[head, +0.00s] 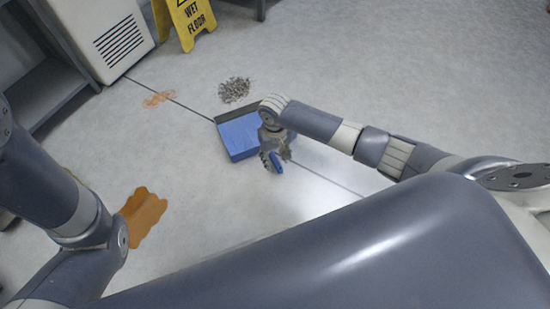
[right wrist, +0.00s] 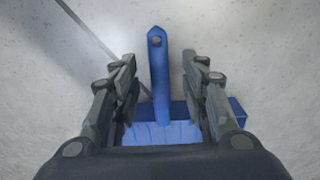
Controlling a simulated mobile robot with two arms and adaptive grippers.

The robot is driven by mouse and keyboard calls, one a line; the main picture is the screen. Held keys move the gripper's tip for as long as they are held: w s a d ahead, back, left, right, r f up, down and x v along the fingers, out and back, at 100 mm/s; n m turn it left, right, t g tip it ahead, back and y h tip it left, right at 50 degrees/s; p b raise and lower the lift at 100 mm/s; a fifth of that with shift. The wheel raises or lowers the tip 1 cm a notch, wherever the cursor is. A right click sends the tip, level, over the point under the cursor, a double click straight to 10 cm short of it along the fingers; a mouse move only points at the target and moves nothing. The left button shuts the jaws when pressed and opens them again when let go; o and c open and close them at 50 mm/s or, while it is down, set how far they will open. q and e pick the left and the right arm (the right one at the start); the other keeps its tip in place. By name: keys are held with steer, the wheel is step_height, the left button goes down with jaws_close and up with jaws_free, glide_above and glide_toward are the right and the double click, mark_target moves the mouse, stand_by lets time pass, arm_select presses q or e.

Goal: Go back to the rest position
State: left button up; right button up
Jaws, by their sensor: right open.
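My right gripper (head: 272,158) is low over the floor at the blue dustpan (head: 238,137). In the right wrist view my right gripper (right wrist: 160,62) is open. Its two fingers stand apart on either side of the dustpan's blue handle (right wrist: 158,75), with a visible gap on each side. The handle has a hole at its end and joins the blue pan (right wrist: 236,108), which is partly hidden behind the gripper body. My left arm comes in from the left in the head view; its gripper is not in view.
A pile of grey debris (head: 234,90) lies just beyond the dustpan. Orange-brown stains (head: 143,216) mark the floor. A yellow wet-floor sign (head: 188,20) and a white vented unit (head: 108,38) stand at the back, with a dark shelf (head: 48,88) at left.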

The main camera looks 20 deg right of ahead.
step_height(320, 180, up, 10)
stand_by(0.3)
